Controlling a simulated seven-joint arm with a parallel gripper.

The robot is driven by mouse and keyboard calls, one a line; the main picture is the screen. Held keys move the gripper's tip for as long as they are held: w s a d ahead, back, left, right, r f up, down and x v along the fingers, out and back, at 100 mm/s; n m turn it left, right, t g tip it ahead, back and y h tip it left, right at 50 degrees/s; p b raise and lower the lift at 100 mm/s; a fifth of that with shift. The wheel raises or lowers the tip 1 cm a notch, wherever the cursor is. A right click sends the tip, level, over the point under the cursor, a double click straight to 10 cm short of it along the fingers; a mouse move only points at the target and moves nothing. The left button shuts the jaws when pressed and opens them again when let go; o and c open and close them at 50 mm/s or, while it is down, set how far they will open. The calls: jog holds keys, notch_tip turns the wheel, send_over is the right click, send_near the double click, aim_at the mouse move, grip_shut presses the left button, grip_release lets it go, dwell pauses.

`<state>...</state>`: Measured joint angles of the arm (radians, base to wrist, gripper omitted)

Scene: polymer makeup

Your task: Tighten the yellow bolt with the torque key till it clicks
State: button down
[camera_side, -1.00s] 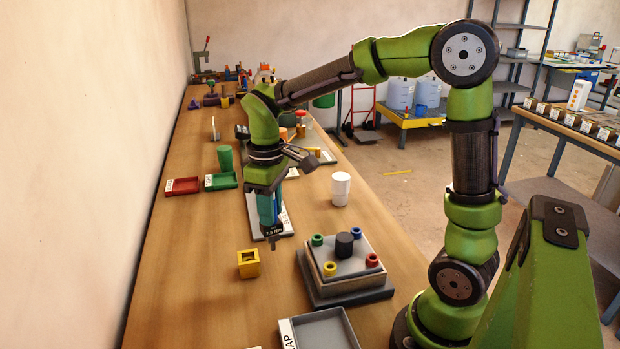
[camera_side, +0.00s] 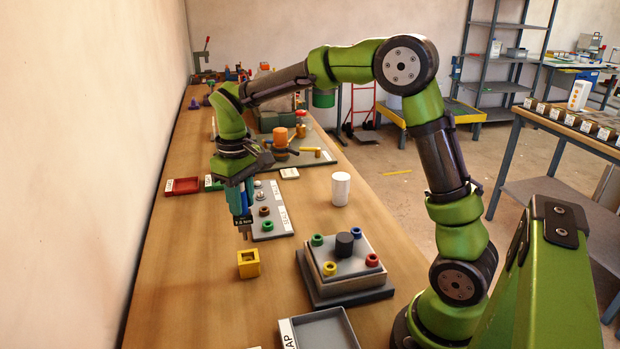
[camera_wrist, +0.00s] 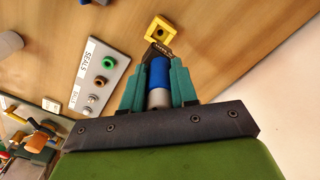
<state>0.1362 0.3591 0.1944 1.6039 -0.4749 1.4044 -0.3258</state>
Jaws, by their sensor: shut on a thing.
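My gripper (camera_side: 237,200) is shut on the torque key (camera_side: 243,222), which hangs upright with its dark tip down. In the wrist view the key's blue and grey body (camera_wrist: 160,72) sits between my teal fingers (camera_wrist: 159,80). The tip is above the bench, close over a hollow yellow square block (camera_side: 248,270). That block also shows in the wrist view (camera_wrist: 151,36), just beyond the tip; contact cannot be told. The yellow bolt (camera_side: 330,268) stands at the front left corner of a grey block (camera_side: 349,284), right of my gripper.
Green (camera_side: 317,240), blue (camera_side: 356,233) and red (camera_side: 372,260) bolts stand on the other corners, around a dark central knob (camera_side: 344,244). A white cylinder (camera_side: 340,188) stands behind. A seals tray (camera_side: 278,221) lies behind my gripper. A grey tray (camera_side: 325,330) is in front.

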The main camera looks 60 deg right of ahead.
send_over(246, 239)
jog(key=shift+w+d+f, duration=0.1)
jog(key=shift+d+f, duration=0.05)
jog(key=shift+f, duration=2.3)
jog(key=shift+f, duration=2.05)
jog(key=c, duration=0.8)
grip_release()
notch_tip(246, 239, up, 17)
jog(key=shift+f, duration=0.1)
